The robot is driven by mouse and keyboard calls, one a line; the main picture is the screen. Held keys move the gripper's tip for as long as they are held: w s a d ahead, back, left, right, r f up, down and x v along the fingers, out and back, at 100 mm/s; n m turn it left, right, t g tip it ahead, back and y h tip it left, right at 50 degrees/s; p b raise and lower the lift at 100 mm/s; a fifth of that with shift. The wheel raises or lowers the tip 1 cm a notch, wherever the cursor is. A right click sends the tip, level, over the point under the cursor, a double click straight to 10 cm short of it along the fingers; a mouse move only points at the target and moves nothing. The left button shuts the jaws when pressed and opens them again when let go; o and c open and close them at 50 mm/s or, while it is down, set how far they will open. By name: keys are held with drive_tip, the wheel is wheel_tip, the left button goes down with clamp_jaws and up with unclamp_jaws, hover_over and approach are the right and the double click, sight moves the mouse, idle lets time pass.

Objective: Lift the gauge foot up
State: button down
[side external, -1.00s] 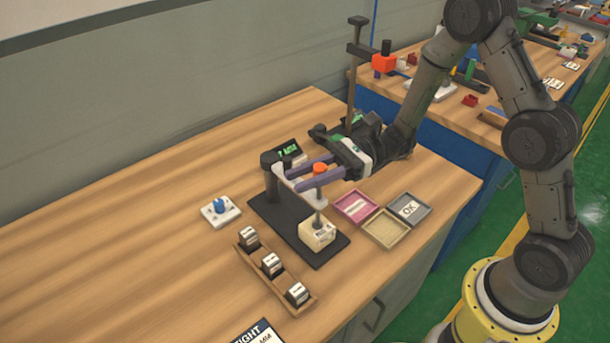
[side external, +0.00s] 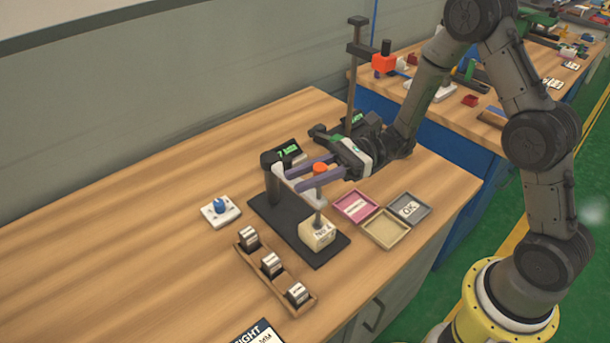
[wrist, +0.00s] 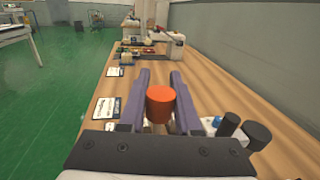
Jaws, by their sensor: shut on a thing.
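The gauge stands on a dark base plate (side external: 272,224) on the wooden bench, with a pale arm (side external: 281,181) and an orange knob (side external: 320,168) on top of its rod. The knob also shows in the wrist view (wrist: 160,103). My gripper (side external: 293,181) has its two purple fingers on either side of the knob, shut on it. The gauge foot's rod (side external: 318,217) runs down below the knob to a cream labelled block (side external: 316,235) on the base plate. I cannot tell whether the foot touches the block. A display (side external: 289,150) stands behind the gauge.
A wooden rack (side external: 276,272) with several small labelled blocks lies in front. A pink tray (side external: 355,207), a tan tray (side external: 385,229) and a grey OK tray (side external: 409,208) lie right of the gauge. A blue knob on a white plate (side external: 220,210) is at left. The bench's left side is clear.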

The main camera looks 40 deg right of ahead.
drive_tip(key=shift+r, duration=1.85)
drive_tip(key=c, duration=0.6)
unclamp_jaws()
drive_tip(key=s+d, duration=0.2)
drive_tip(key=d, duration=1.1)
drive_tip(key=shift+s+d, duration=0.3)
drive_tip(key=shift+s, duration=0.05)
